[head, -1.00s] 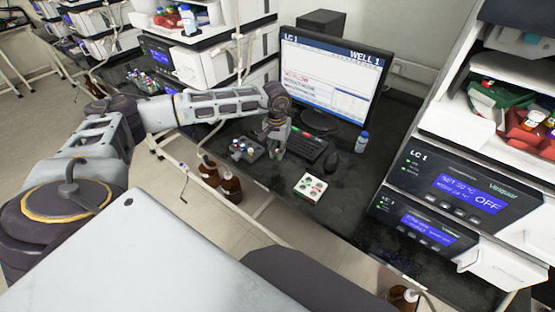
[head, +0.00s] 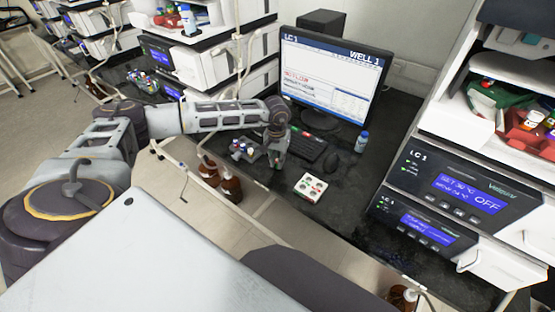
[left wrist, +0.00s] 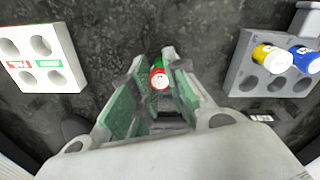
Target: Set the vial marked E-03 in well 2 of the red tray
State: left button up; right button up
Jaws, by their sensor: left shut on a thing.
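My left gripper (head: 281,163) is low over the bench, between the dark rack and the small white block. In the left wrist view its green-padded fingers (left wrist: 158,92) are shut on a red-capped vial (left wrist: 160,79). Its marking cannot be read, and most of its body is hidden between the fingers. A red tray (head: 517,131) sits in the open compartment of the LC 1 instrument at the right, with vials in or near it, far from the gripper. Its well numbers are not readable. My right gripper is not in view.
The small white block (head: 310,187) has several round wells and also shows in the left wrist view (left wrist: 40,86). The grey rack (left wrist: 238,76) holds yellow- and blue-capped vials. A monitor (head: 333,78), keyboard (head: 309,147), mouse (head: 331,162) and blue-capped bottle (head: 361,143) stand nearby. A green tray (head: 492,95) adjoins the red one.

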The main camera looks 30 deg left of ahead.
pick_arm(q)
jog(key=shift+f, duration=0.1)
jog(key=o, duration=0.8)
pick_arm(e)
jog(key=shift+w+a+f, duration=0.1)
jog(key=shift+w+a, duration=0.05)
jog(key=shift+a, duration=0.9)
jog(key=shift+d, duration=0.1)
